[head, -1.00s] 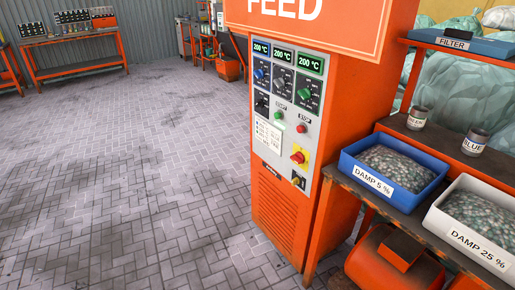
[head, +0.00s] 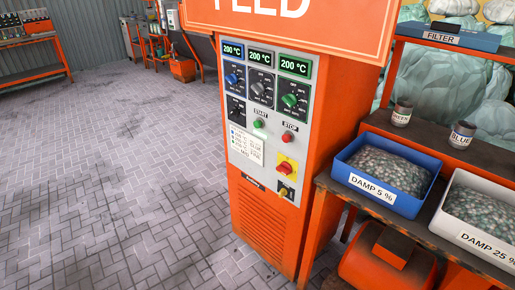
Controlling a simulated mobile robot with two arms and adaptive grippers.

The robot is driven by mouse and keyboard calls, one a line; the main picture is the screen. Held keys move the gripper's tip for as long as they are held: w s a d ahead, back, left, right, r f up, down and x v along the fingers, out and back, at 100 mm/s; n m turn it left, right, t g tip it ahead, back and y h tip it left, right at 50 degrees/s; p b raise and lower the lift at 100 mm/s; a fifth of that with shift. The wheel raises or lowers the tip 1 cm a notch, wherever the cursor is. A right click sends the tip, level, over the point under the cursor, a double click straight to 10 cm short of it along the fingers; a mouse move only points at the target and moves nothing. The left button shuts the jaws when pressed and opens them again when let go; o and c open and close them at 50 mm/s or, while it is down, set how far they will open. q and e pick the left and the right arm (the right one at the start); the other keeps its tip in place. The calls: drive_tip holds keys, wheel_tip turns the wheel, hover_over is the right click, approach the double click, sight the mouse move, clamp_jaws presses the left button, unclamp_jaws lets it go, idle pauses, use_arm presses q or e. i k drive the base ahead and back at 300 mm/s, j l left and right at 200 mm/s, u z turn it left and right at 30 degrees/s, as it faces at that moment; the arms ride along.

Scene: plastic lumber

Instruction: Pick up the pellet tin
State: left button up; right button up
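Two small tins stand on the ledge of the orange workbench at the right. One is labelled BLUE (head: 462,135); the other (head: 402,113) has a label that seems to read GREEN. I cannot tell which of them is the pellet tin. A blue bin marked DAMP 5 % (head: 405,206) and a white bin marked DAMP 25 % (head: 445,222), both holding pellets, sit in front of the tins. Neither of my grippers is in view.
The orange FEED cabinet (head: 262,219) with dials and 200 °C displays stands left of the bench (head: 335,185). A blue FILTER box (head: 455,37) is on the upper shelf, with filled bags behind. The paved floor (head: 110,170) at left is clear.

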sight(464, 131)
drive_tip(key=l+z, duration=1)
drive_tip(key=j+z, duration=0.5)
drive_tip(key=j, duration=1.8)
